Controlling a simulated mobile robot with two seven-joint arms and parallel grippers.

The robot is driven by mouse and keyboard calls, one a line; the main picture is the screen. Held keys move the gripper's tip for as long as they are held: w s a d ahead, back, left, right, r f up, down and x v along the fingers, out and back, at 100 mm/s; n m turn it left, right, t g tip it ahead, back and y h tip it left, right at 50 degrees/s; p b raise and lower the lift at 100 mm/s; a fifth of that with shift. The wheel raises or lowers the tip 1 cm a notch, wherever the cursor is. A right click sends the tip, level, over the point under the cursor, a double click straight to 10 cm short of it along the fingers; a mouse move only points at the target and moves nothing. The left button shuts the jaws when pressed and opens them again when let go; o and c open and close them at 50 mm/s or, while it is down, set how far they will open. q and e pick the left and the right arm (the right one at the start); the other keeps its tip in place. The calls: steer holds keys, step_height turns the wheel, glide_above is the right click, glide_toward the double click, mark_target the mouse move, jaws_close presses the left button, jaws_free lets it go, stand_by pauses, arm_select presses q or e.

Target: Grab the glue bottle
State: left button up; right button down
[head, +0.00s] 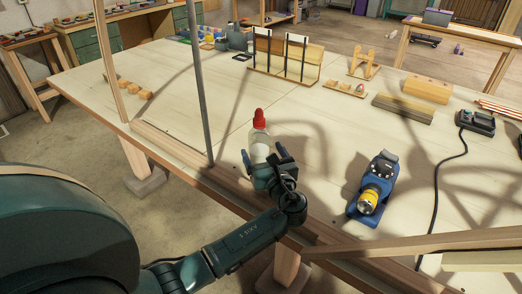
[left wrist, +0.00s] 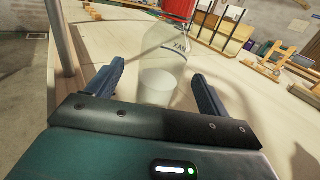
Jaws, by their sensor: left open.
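The glue bottle (head: 260,138) is clear with a red cap and stands upright on the workbench (head: 300,150). In the left wrist view the bottle (left wrist: 162,72) fills the middle, with pale contents low inside. My left gripper (head: 265,160) is at the near side of the bottle, low down. Its two dark fingers (left wrist: 158,78) are apart, one on each side of the bottle, with gaps visible beside it. The gripper partly hides the bottle's lower part in the head view. My right gripper is not in view.
A grey upright rod (head: 200,80) and a wooden lath (head: 110,60) rise to the left. Wood blocks (head: 404,107) and a rack (head: 285,55) lie farther back. A lath (head: 430,243) crosses the near right.

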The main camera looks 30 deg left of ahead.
mark_target(263, 149)
arm_select(q)
steer(key=x, duration=0.4)
steer(key=shift+w+a+p, duration=0.2)
steer(key=shift+w+p, duration=0.1)
steer(key=shift+r, duration=0.1)
steer(key=c, duration=1.3)
